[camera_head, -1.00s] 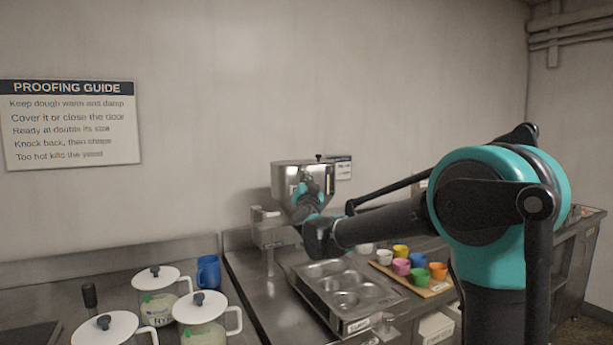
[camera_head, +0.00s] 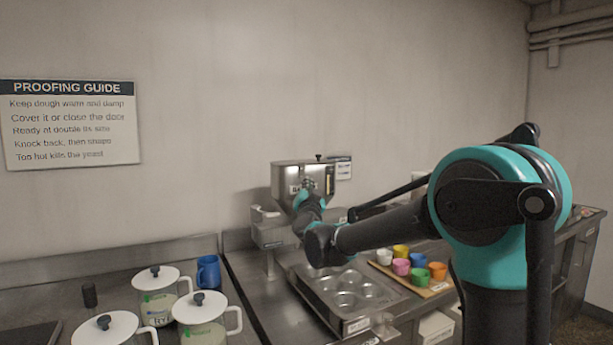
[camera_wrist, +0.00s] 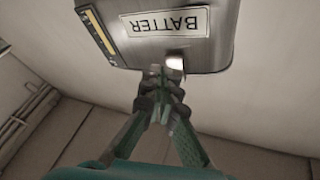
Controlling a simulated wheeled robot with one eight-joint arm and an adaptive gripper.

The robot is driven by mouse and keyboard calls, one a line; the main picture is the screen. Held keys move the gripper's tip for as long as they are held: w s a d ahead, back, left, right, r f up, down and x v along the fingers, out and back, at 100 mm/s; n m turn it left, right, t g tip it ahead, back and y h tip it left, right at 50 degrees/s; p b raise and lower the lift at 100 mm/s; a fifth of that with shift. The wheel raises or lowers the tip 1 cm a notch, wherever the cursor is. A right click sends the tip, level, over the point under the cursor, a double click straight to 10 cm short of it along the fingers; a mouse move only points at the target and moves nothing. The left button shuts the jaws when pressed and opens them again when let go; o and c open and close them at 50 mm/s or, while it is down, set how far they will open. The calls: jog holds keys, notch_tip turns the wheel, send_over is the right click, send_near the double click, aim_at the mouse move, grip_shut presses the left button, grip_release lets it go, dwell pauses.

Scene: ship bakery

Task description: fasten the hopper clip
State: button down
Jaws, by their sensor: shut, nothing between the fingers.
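The steel hopper (camera_head: 287,176) stands on a machine against the back wall, beyond my arm. In the wrist view the hopper (camera_wrist: 158,52) fills the top, with its BATTER label upside down and a yellow level strip at left. My gripper (camera_wrist: 162,74) is shut and empty, its tips at the hopper edge near the label. A small bright piece (camera_wrist: 175,63) shows just by the tips; I cannot tell whether it is the clip or whether the fingers touch it. In the head view my wrist hides part of the hopper's lower front.
A muffin tin (camera_head: 332,311) sits on the counter below my arm. Coloured cups stand on a board (camera_head: 441,288) to its right. White-lidded jars (camera_head: 203,309) and a blue mug (camera_head: 208,272) stand at left. The wall is close behind the hopper.

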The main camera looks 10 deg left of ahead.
jog(key=shift+s+d+f, duration=0.1)
jog(key=shift+s+f, duration=0.05)
jog(key=shift+f, duration=0.15)
jog(key=shift+f, duration=0.1)
jog(key=shift+s+d+f, duration=0.25)
jog(key=shift+s+f, duration=0.1)
jog(key=shift+f, duration=0.35)
jog(key=shift+s+d+f, duration=0.2)
jog(key=shift+s+f, duration=0.15)
jog(key=shift+f, duration=0.3)
jog(key=shift+s+d+f, duration=0.25)
jog(key=shift+s+f, duration=0.1)
jog(key=shift+f, duration=0.35)
